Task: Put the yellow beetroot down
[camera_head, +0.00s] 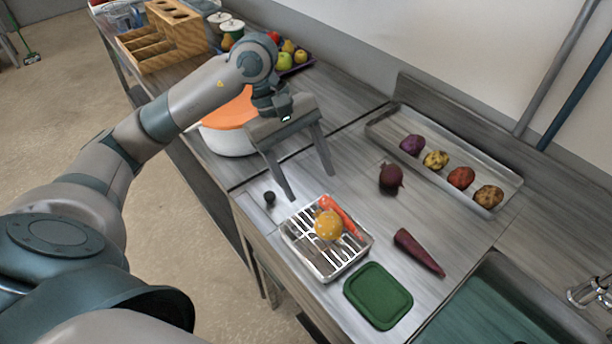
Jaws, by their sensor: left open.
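The yellow beetroot (328,225) is a round yellow-orange thing with pale spots. It rests in a small metal rack tray (343,266) with white bars, against an orange-red carrot-like vegetable (347,214). My left gripper (311,186) is open with two long grey fingers spread wide and pointing down. Nothing is between its fingers. It is behind the rack tray, apart from the yellow beetroot. My right gripper is out of view.
A dark beetroot (391,177) and a purple carrot (418,251) lie on the counter. A metal tray (452,187) holds several potatoes. An orange-topped white bowl (228,140) stands behind my left arm.

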